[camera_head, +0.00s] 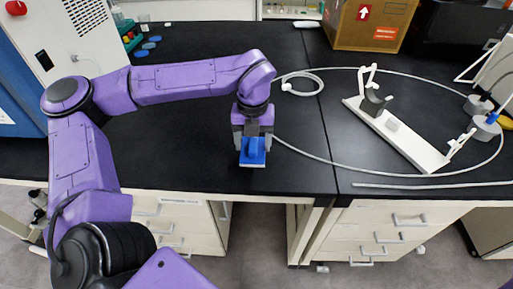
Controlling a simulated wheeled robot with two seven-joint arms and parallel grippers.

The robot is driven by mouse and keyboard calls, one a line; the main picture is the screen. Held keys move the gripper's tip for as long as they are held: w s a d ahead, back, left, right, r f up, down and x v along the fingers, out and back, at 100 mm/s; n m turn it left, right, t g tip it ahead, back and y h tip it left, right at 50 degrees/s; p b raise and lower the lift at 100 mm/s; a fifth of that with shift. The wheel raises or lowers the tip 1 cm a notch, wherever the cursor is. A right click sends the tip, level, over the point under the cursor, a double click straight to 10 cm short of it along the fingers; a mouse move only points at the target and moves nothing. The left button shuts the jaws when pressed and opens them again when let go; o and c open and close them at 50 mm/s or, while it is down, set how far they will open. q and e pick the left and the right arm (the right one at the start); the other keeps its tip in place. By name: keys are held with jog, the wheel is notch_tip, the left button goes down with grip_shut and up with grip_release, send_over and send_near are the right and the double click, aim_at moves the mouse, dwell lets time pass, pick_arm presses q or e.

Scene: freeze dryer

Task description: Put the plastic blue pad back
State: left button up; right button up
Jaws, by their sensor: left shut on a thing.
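The plastic blue pad (252,151) is in the fingers of my left gripper (253,138). The gripper points down near the front edge of the black bench, left of the seam between the two bench tops. Its dark fingers are shut on the pad, and the fingers partly cover it. A pale strip shows at the pad's lower edge. I cannot tell whether the pad touches the bench. My right gripper is not in view.
A white stand (405,138) lies on the right bench, ringed by a pale hose (330,161). A cardboard box (372,22) stands behind. Blue discs (148,46) and a green rack (129,36) sit at the back left. The bench left of the gripper is clear.

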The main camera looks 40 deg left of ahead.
aim_at(256, 150)
pick_arm(q)
jog(key=shift+w+f, duration=0.5)
jog(key=shift+f, duration=0.15)
notch_tip(256, 150, down, 3)
jog(key=shift+f, duration=0.1)
jog(key=o, duration=1)
notch_tip(256, 150, up, 12)
jog(key=shift+r, duration=0.1)
